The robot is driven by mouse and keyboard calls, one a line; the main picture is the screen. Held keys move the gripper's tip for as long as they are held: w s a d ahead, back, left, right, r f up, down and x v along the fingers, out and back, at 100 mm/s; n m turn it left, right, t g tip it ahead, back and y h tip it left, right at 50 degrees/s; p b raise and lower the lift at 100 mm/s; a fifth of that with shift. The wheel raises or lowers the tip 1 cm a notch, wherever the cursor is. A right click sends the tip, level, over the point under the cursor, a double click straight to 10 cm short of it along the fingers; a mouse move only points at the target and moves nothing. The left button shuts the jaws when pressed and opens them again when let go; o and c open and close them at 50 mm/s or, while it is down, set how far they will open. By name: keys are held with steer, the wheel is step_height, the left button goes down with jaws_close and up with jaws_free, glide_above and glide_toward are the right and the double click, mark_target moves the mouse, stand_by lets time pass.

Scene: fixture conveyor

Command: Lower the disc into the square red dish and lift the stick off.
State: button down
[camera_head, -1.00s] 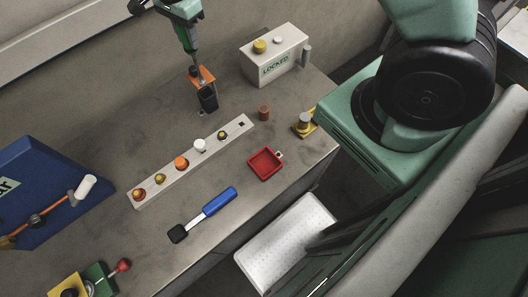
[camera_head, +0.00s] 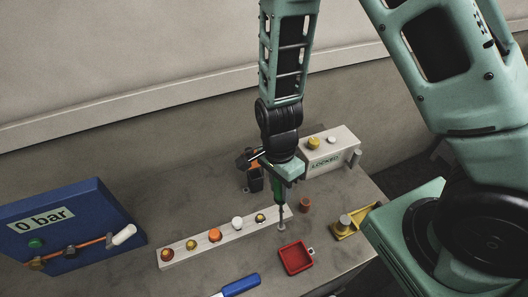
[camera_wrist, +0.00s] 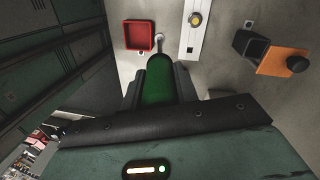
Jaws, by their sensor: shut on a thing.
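My gripper (camera_head: 282,176) is shut on the green handle of the stick (camera_head: 279,191). The stick points down, and its thin rod ends at a small grey disc (camera_head: 282,226). The square red dish (camera_head: 284,257) lies on the table just right of the disc and nearer the camera. In the wrist view the green handle (camera_wrist: 160,82) sits between my fingers. The disc (camera_wrist: 159,44) there is beside the dish (camera_wrist: 127,36), between it and the pale rail. The disc is outside the dish; its height above the table is unclear.
The pale rail with coloured knobs (camera_head: 205,250) runs close to the disc's left. A brown-orange cylinder (camera_head: 305,204) and a yellow fixture (camera_head: 344,229) stand to the right. A white box (camera_head: 345,153) is behind, a dark holder (camera_head: 254,182) behind left, and a blue-handled tool (camera_head: 241,285) in front.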

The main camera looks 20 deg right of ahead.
steer(key=s+d, duration=0.1)
steer(key=s, duration=0.5)
steer(key=shift+s+d+r+g+p, duration=0.15)
steer(key=shift+s+d+g+p, duration=0.15)
steer(key=shift+s, duration=0.1)
steer(key=w+b+x, duration=0.1)
steer(key=b+x, duration=0.5)
steer(key=shift+w+f, duration=0.15)
steer(key=shift+f, duration=0.4)
steer(key=shift+f+b, duration=0.45)
steer(key=shift+b, duration=0.05)
stand_by(0.9)
steer(key=shift+r, duration=0.15)
stand_by(0.5)
steer(key=s+p+v, duration=0.1)
steer(key=p+v, duration=0.5)
steer(key=shift+r+p, duration=0.4)
steer(key=shift+s, duration=0.1)
stand_by(0.5)
